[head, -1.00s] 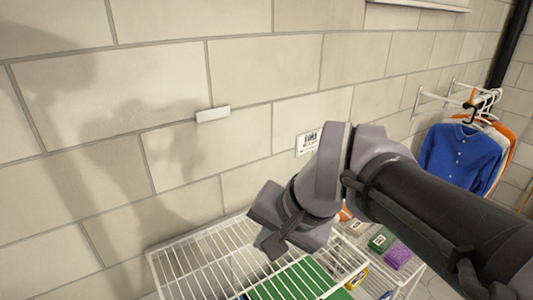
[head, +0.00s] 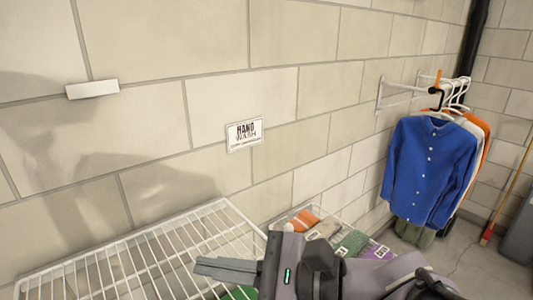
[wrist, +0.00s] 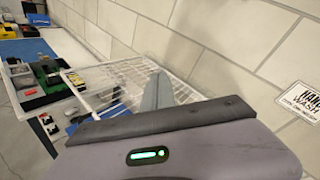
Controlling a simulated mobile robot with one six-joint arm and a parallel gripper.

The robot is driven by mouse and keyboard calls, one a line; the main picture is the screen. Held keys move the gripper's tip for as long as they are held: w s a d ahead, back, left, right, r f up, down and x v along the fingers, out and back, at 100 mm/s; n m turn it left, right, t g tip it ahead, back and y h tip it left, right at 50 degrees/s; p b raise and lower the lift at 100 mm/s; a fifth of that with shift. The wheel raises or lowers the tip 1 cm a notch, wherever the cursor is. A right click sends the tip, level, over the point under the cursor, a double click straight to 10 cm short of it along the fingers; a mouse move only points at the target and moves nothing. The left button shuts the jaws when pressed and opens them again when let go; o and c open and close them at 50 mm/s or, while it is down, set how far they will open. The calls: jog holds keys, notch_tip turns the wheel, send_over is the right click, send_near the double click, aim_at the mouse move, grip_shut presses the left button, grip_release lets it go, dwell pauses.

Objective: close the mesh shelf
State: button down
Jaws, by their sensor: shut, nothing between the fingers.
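The mesh shelf is a white wire rack (head: 122,243) at the lower left of the head view, against the block wall. It also shows left of centre in the wrist view (wrist: 104,64). My gripper (head: 198,266) reaches left over the wire surface in the head view. Its grey fingers are together, with nothing held; they also show in the wrist view (wrist: 159,76), overlapping the shelf's near right part. I cannot tell whether they touch the wires. My gripper and arm hide the shelf's right front part.
Several packets, one of them orange and white (head: 302,220), lie in a wire rack to the right. A blue shirt (head: 430,168) hangs beyond it. A "hand wash" sign (head: 244,134) is on the wall. Boxes and tools (wrist: 48,76) fill the far left of the wrist view.

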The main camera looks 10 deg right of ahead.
jog(key=w+d+r+m+t+h+b, duration=0.1)
jog(key=w+d+r+m+t, duration=0.2)
jog(key=w+d+m+t, duration=0.35)
jog(key=w+d+r+m+t+h+b, duration=0.1)
jog(key=w+d+r+m+t, duration=0.2)
jog(key=w+d+m+t, duration=0.4)
jog(key=d+r+p+x, duration=0.1)
jog(key=p+x, duration=1.1)
jog(key=p, duration=0.6)
jog(key=shift+a+r+h, duration=0.2)
jog(key=shift+r+h, duration=0.1)
jog(key=shift+r, duration=0.05)
jog(key=shift+w+t, duration=0.15)
jog(key=shift+t, duration=0.1)
